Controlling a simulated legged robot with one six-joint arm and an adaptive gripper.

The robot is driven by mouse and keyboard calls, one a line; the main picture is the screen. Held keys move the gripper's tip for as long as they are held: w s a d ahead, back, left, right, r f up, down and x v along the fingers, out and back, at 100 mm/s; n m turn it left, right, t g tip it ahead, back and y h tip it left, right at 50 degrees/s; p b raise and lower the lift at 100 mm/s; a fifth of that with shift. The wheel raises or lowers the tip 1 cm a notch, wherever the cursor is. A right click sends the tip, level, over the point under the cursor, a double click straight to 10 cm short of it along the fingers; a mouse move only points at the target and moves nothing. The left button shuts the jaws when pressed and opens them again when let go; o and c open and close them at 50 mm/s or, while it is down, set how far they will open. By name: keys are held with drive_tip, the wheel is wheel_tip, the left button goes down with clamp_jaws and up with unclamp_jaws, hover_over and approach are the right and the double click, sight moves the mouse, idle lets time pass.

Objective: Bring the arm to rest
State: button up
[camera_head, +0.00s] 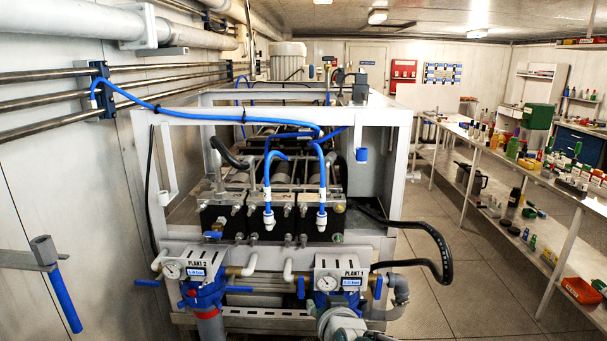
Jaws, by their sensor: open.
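Part of my own arm (340,324) shows at the bottom edge, right of centre, as light grey rounded links. It sits low in front of the PLANT 1 unit and covers its lower part. The fingers of my gripper do not show in this view, so what lies between them cannot be seen. The rest of the arm is below the frame.
A white-framed watermaker (270,248) with blue hoses fills the centre. A PLANT 2 gauge panel (196,268) and a PLANT 1 gauge panel (341,279) face me. A blue-handled lever (67,302) juts out at left. Loaded shelves (520,170) line the right; the floor (465,285) between is clear.

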drive_tip(key=s+d+r+g+h, duration=0.1)
drive_tip(key=s+d+g, duration=0.2)
drive_tip(key=s, duration=0.7)
drive_tip(key=s+d+g+h, duration=0.1)
drive_tip(key=s+d+g, duration=0.3)
drive_tip(key=s+d, duration=0.4)
drive_tip(key=s, duration=0.3)
drive_tip(key=shift+s+d+r, duration=0.2)
drive_tip(key=shift+r, duration=0.15)
